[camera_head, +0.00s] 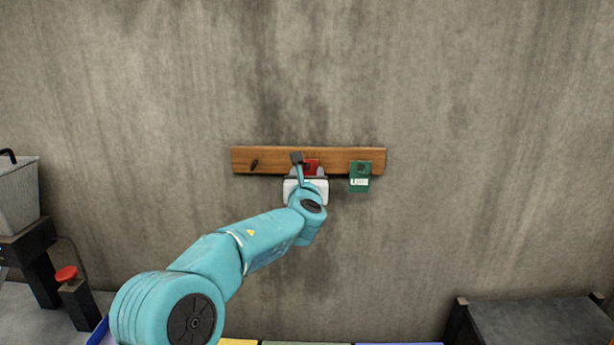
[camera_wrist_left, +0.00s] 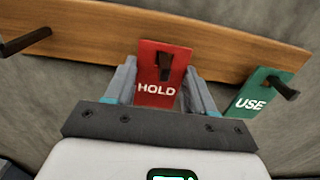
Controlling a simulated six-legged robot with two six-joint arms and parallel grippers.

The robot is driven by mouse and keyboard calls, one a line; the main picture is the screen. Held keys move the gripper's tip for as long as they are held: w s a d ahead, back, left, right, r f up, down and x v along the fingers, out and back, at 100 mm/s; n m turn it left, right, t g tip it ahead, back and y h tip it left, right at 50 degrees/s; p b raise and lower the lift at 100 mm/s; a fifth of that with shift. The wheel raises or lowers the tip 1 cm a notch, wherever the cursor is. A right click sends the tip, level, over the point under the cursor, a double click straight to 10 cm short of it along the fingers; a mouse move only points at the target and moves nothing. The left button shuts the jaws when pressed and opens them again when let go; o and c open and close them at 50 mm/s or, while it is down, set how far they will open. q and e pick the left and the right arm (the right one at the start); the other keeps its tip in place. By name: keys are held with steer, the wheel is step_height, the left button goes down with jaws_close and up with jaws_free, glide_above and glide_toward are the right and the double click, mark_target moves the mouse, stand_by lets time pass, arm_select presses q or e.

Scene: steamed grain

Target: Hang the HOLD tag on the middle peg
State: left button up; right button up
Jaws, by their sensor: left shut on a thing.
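The red HOLD tag (camera_head: 313,163) is at the middle of the wooden peg board on the wall. In the left wrist view the HOLD tag (camera_wrist_left: 150,88) faces me, upright, between the fingers of my left gripper (camera_wrist_left: 160,84). The dark middle peg (camera_wrist_left: 163,66) shows in front of the tag's upper part and appears to come through its slot. How far the tag sits along the peg is hard to tell. My left gripper (camera_head: 306,173) is shut on the tag close to the board. My right gripper is not in view.
The wooden board (camera_head: 276,158) has a bare left peg (camera_head: 254,164). A green USE tag (camera_head: 360,183) hangs on the right peg, near my gripper's right finger. A grey bin (camera_head: 18,195) and a red button (camera_head: 66,274) stand at the left. A dark table (camera_head: 540,320) is at lower right.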

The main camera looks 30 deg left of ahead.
arm_select(q)
steer(key=o, duration=1.1)
steer(key=shift+s, duration=0.1)
steer(key=b+v, duration=0.7)
steer(key=v, duration=0.9)
steer(key=shift+s+d, duration=0.15)
steer(key=shift+s, duration=0.05)
